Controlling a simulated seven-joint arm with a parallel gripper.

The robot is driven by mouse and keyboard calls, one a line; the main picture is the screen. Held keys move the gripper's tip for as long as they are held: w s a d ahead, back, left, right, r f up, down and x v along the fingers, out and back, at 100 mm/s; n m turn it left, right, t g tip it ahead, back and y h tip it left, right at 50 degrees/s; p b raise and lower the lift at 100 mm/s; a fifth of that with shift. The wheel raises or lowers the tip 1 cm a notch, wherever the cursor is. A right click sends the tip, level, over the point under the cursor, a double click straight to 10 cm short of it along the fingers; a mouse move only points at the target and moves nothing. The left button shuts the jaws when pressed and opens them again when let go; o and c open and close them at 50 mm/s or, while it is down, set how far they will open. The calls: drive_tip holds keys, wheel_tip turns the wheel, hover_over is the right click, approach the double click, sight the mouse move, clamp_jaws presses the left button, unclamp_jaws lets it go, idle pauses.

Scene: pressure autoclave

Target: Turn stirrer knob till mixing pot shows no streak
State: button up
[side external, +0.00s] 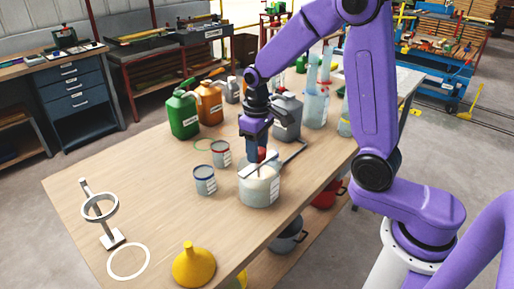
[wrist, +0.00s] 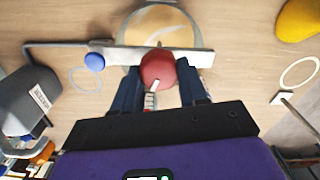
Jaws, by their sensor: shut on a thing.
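The red stirrer knob (wrist: 158,68) sits on a grey crossbar (wrist: 120,55) over the mixing pot. My gripper (wrist: 159,80) points down with one finger on each side of the knob and is shut on it. A pale mark shows on the knob's near side. The mixing pot (side external: 258,192) is clear-walled with a pale filling and a white label. In the wrist view, the filling (wrist: 150,22) is tan with a lighter curved streak. The crossbar hides part of it. In the side view, my fingers partly cover the knob (side external: 261,153).
A grey stand arm with a blue knob (wrist: 95,62) joins the crossbar. Two small cans (side external: 205,181) stand left of the pot. Jugs (side external: 184,115) stand behind. A yellow funnel (side external: 193,266) and ring stand (side external: 101,207) are at the front left. The table's left middle is clear.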

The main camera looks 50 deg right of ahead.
drive_tip(key=m, duration=0.5)
drive_tip(key=shift+d, duration=0.1)
drive_tip(key=m, duration=0.5)
drive_tip(key=shift+d, duration=0.1)
drive_tip(key=m, duration=0.4)
drive_tip(key=shift+s, duration=0.1)
drive_tip(key=m, duration=0.9)
drive_tip(key=shift+s+m, duration=0.15)
drive_tip(key=shift+m, duration=0.15)
drive_tip(key=m, duration=0.9)
drive_tip(key=shift+s+m, duration=0.1)
drive_tip(key=shift+m, duration=0.3)
drive_tip(key=m, duration=0.5)
